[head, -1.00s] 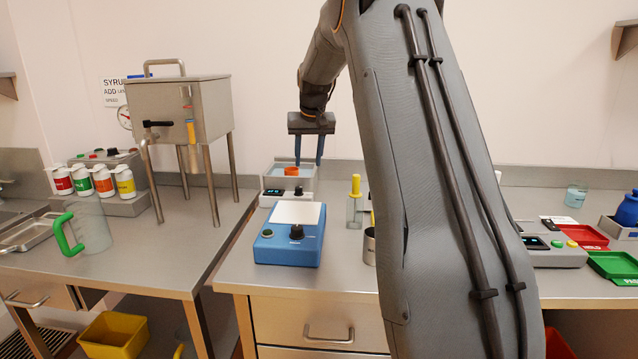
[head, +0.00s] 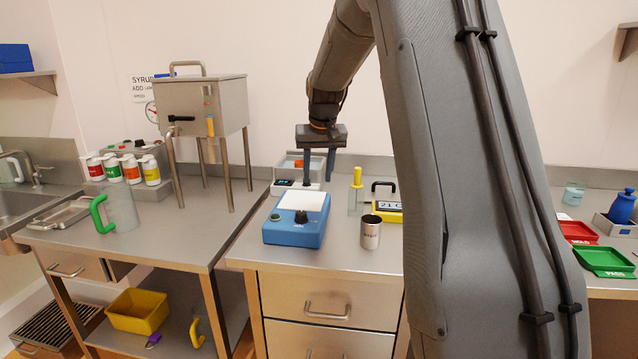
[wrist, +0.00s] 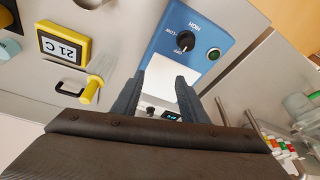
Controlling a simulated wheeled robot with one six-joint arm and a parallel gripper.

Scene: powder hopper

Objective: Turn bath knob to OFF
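The grey bath (head: 311,162), with an orange item in it, stands at the back of the counter. Its front panel carries a lit display (head: 283,183), also in the wrist view (wrist: 172,116), and a small dark knob (wrist: 151,110). In the head view my gripper hides that knob. My gripper (head: 318,182) is open and empty, fingers pointing down near the bath's front; both fingers show in the wrist view (wrist: 160,80). In front, a blue unit (head: 294,231) with a white top has a black knob (head: 301,217) marked with HIGH, LOW and apparently OFF; I cannot read either knob's setting.
A steel hopper (head: 200,105) on legs stands left. The air around the fingers looks clear.

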